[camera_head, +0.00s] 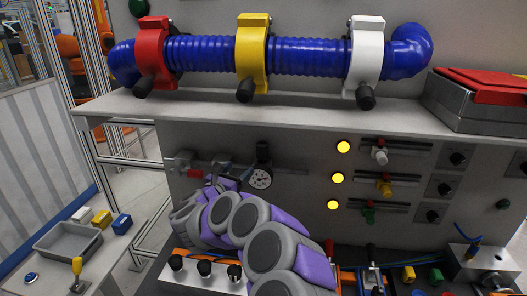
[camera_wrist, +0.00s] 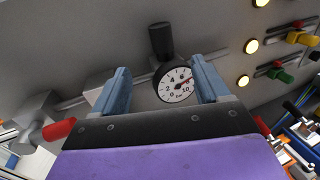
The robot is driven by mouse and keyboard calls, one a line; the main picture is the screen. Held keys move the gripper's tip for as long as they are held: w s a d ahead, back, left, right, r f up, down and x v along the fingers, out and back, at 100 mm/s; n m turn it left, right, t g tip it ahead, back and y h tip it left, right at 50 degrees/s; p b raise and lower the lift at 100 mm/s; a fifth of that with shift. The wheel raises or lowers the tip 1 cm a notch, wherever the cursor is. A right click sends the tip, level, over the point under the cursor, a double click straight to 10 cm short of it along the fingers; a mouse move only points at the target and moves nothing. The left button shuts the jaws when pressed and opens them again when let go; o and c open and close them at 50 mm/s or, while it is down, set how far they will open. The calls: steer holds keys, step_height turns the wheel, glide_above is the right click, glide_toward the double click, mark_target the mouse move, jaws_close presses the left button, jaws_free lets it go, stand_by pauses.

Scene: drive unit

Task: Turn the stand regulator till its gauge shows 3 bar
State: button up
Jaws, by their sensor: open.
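The stand regulator shows as a black upright knob (camera_wrist: 161,42) above a round white gauge (camera_wrist: 175,86) on the grey panel. In the head view the knob (camera_head: 263,153) and gauge (camera_head: 261,179) are at the panel's middle. The dial carries numbers from 0 to 10. A red mark, seemingly the needle, points to the right near 8, but it is too small to read exactly. My gripper (camera_wrist: 160,68) is open and empty, its two blue-grey fingers appearing either side of the gauge, below the knob. In the head view my arm partly hides the gripper.
A pipe line with a red handle (camera_wrist: 58,130) runs left of the gauge. Yellow lamps (camera_head: 338,178) and coloured sliders (camera_head: 384,187) are to the right. A shelf (camera_head: 290,107) with a blue hose (camera_head: 300,55) overhangs the panel. Black knobs (camera_head: 204,268) stand below my arm.

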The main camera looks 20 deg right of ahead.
mark_target(259, 150)
steer(key=p+x, duration=0.1)
steer(key=x, duration=1.5)
steer(key=shift+w+d+p, duration=0.15)
steer(key=shift+p, duration=0.2)
steer(key=c, duration=1)
